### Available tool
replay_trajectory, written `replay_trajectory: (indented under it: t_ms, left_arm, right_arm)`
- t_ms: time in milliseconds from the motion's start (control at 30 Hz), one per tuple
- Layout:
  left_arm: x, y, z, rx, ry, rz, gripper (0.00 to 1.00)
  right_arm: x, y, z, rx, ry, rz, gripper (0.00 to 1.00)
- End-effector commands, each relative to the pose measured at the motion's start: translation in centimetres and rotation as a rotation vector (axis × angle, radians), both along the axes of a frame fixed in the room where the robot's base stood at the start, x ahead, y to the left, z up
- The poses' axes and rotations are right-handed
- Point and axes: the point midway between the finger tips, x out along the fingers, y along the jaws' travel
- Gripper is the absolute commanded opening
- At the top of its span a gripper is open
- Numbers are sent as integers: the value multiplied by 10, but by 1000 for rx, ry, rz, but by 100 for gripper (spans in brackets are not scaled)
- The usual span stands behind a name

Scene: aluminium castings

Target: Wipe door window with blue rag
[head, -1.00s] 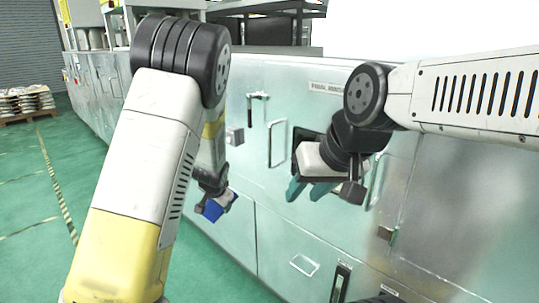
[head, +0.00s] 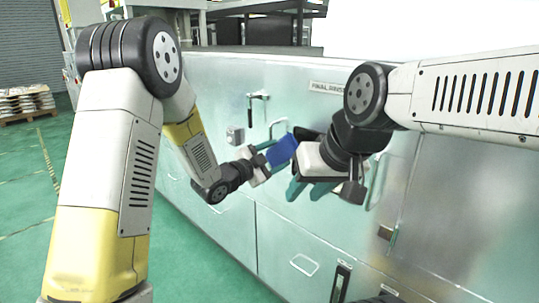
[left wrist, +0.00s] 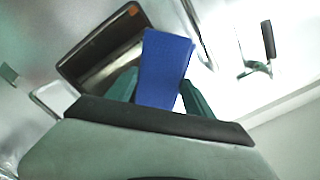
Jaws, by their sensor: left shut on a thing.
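The blue rag (head: 283,151) is held by my left gripper (head: 270,158) in front of the silver machine's door. In the left wrist view the rag (left wrist: 163,70) stands up between the teal fingers of the gripper (left wrist: 160,95). The door window (head: 304,134) is a dark-framed opening, largely hidden in the head view by the rag and my right gripper. The left wrist view shows its dark frame (left wrist: 78,62) just behind and left of the rag. Whether the rag touches the pane I cannot tell. My right gripper (head: 308,191) is open and empty, just below the window.
Looped door handles (head: 277,128) stand out on both sides of the window, and a lever latch (head: 250,108) is further left. A lower panel handle (head: 304,264) is below. Green floor (head: 30,200) is clear at left; a loaded pallet (head: 27,104) stands far back.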

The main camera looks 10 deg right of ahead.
Motion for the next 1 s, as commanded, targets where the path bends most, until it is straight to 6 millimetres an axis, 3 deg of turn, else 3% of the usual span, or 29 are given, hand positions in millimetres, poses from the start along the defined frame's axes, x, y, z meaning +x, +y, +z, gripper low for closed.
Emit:
replay_trajectory:
  t_ms: [167,600,1000]
  left_arm:
    - [-1,-9,7,-16,-13,-20,29]
    - [25,-43,6,-14,-11,-19,29]
    - [33,-52,6,-14,-11,-16,29]
  right_arm:
    - [0,0,0,0,0,0,36]
    - [0,0,0,0,0,0,36]
    - [0,0,0,0,0,0,36]
